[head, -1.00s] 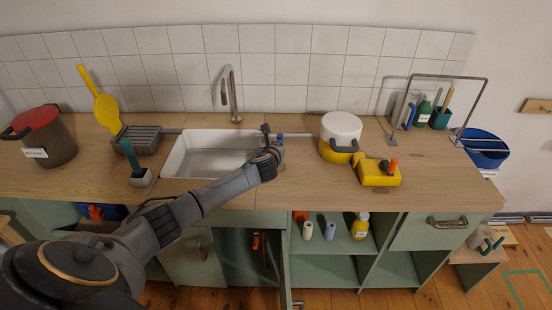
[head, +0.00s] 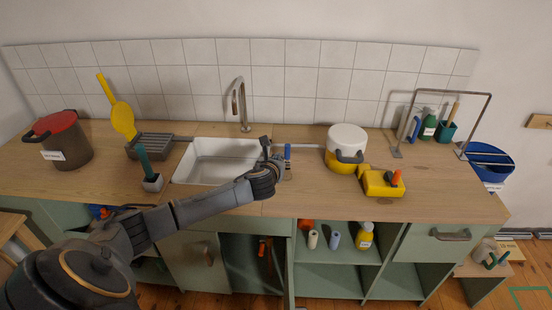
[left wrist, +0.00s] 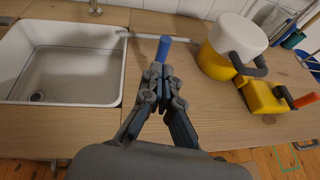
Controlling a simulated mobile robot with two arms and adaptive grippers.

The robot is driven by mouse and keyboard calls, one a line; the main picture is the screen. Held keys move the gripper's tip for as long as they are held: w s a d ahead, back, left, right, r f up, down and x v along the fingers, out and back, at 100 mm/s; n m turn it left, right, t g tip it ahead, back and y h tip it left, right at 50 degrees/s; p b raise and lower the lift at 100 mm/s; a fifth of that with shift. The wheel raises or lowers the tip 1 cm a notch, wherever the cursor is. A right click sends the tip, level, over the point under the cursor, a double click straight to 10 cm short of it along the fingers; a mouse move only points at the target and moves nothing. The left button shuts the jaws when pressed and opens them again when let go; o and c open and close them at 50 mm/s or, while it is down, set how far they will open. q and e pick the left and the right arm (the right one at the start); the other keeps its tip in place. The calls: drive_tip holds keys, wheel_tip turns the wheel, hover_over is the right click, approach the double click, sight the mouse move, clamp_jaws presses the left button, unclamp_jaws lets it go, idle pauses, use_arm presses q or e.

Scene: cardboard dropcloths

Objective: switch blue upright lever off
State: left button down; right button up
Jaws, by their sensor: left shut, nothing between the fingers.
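The blue lever (head: 287,152) stands upright on the worktop, just right of the sink. It also shows in the left wrist view (left wrist: 163,48), directly beyond the fingertips. My left gripper (head: 268,149) is shut and empty, close to the left of the lever in the head view. In the left wrist view the closed fingers (left wrist: 159,76) cover the lever's lower part and base. I cannot tell whether the fingertips touch the lever. My right gripper is not in view.
The white sink (head: 183,176) lies to the left. A yellow pot with a white top (head: 340,158) and a yellow block with an orange lever (head: 381,186) stand to the right. A teal lever in a grey base (head: 151,182) is left of the sink. Bare worktop lies in front.

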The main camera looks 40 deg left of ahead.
use_arm(q)
drive_tip(key=shift+s+d+r, duration=0.2)
drive_tip(key=shift+s+r, duration=0.35)
drive_tip(key=shift+s+d+r, duration=0.2)
drive_tip(key=shift+s+r, duration=0.3)
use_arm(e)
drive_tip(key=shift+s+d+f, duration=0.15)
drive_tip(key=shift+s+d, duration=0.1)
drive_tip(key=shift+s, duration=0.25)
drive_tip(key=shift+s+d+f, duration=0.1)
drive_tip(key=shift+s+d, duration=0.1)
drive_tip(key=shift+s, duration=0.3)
use_arm(q)
drive_tip(key=shift+d, duration=0.1)
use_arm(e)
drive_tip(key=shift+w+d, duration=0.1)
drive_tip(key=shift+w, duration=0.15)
